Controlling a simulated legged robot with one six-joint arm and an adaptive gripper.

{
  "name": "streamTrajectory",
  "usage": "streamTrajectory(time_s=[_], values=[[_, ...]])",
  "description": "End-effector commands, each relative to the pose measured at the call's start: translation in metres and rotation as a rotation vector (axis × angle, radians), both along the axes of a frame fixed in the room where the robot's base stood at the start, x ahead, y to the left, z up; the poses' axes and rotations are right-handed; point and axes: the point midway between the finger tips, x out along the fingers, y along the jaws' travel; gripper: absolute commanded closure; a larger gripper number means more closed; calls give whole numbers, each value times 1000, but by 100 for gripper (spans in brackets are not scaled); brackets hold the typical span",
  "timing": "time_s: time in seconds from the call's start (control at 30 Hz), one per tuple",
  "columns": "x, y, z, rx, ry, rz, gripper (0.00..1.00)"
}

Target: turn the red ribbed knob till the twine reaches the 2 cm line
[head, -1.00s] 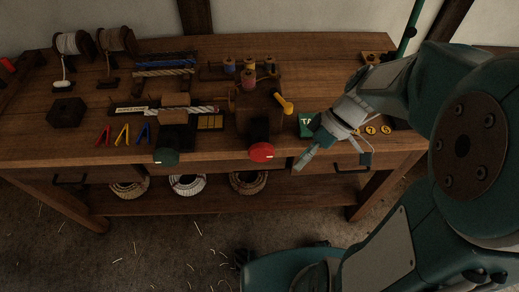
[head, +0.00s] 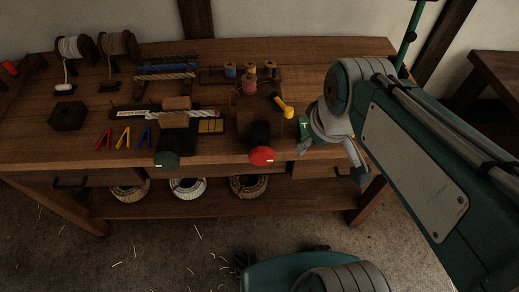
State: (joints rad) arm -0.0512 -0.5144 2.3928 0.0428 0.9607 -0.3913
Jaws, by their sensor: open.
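The red knob (head: 261,156) sits at the front edge of the bench, below a dark wooden block. It has a small pale mark on its face; its ribs are too small to make out. A pale twisted twine (head: 197,114) lies across a holder, beside a strip with a white label (head: 132,113). The 2 cm line cannot be read at this size. My gripper (head: 335,160) is open and empty at the bench's front edge, to the right of the red knob and apart from it.
A yellow lever (head: 285,107) sticks out right of the block (head: 257,113). Coiled ropes (head: 188,187) lie on the shelf below.

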Motion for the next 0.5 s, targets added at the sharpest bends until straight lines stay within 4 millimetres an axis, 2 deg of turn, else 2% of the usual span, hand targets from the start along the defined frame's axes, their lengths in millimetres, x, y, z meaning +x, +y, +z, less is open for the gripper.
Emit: streamTrajectory(time_s=[0.27, 0.5], values=[[28, 21, -3, -82, 36, 257, 31], [54, 46, -19, -147, 109, 553, 31]])
